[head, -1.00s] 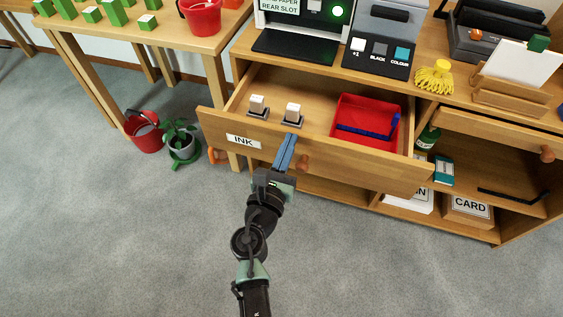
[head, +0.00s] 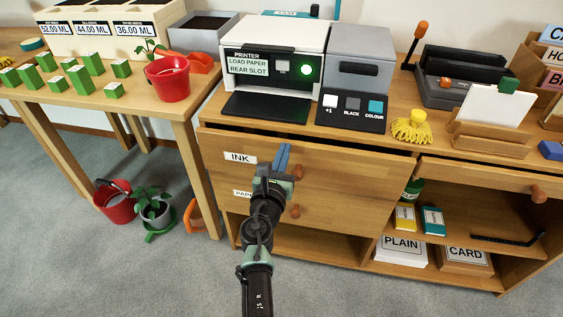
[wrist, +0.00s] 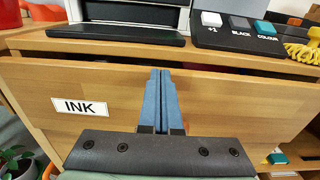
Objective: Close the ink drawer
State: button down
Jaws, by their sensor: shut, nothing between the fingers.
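The ink drawer (head: 345,165) is a wooden front with a white INK label (head: 240,157) and a round knob (head: 298,172). It sits almost flush in the cabinet. A dark gap shows along its top edge in both views, so it stands slightly out.
A printer (head: 272,65) and a button panel (head: 352,108) stand on the cabinet top above the drawer. A second drawer with a partly hidden label (head: 243,193) lies below. An open shelf (head: 465,220) is at right. A table with a red bucket (head: 167,80) stands at left.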

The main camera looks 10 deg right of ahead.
jog(key=shift+w+d+r, duration=0.15)
jog(key=shift+w, duration=0.25)
jog(key=shift+w+d+r, duration=0.1)
jog(key=shift+w+r, duration=0.05)
jog(key=shift+w, duration=0.2)
